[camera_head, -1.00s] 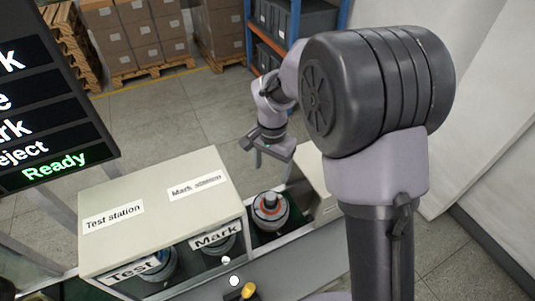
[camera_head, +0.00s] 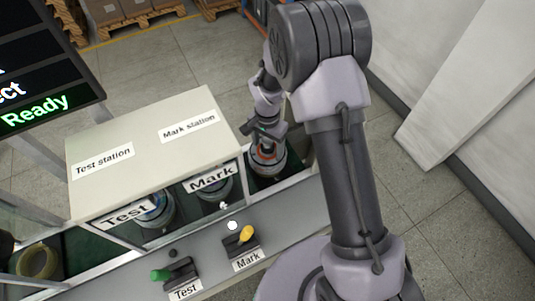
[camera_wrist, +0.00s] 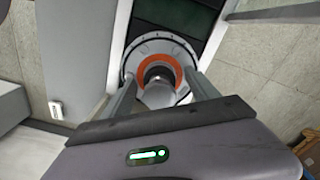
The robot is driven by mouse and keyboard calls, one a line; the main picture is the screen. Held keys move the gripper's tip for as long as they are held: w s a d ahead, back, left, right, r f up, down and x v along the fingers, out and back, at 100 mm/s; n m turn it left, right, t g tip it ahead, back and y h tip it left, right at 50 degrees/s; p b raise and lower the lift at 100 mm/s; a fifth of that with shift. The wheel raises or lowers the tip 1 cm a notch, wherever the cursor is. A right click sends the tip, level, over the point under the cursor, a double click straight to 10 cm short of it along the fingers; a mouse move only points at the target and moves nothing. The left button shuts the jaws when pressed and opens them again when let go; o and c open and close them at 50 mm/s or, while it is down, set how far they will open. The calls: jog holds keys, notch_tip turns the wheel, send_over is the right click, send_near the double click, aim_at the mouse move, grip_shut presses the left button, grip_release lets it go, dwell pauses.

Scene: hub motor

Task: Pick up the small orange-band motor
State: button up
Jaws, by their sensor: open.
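The small orange-band motor (camera_head: 266,162) stands on the dark green belt just right of the Mark station, partly hidden by my gripper in the head view. In the wrist view the motor (camera_wrist: 160,72) shows from above as a grey disc with an orange ring and a shiny central shaft. My gripper (camera_wrist: 158,88) is open, with one finger on each side of the motor's middle. The fingertips look close to the motor, but I cannot tell whether they touch it. In the head view my gripper (camera_head: 265,140) is right above the motor.
The station housing (camera_head: 145,140) stands left of the motor, with other motors under its Test and Mark openings. A green-knobbed lever (camera_head: 160,275) and a yellow-knobbed lever (camera_head: 246,234) sit on the front ledge. A brownish ring-shaped part (camera_head: 38,262) lies at lower left. A screen reads Ready.

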jog(key=shift+r, duration=0.15)
grip_shut()
jog(key=shift+r, duration=0.15)
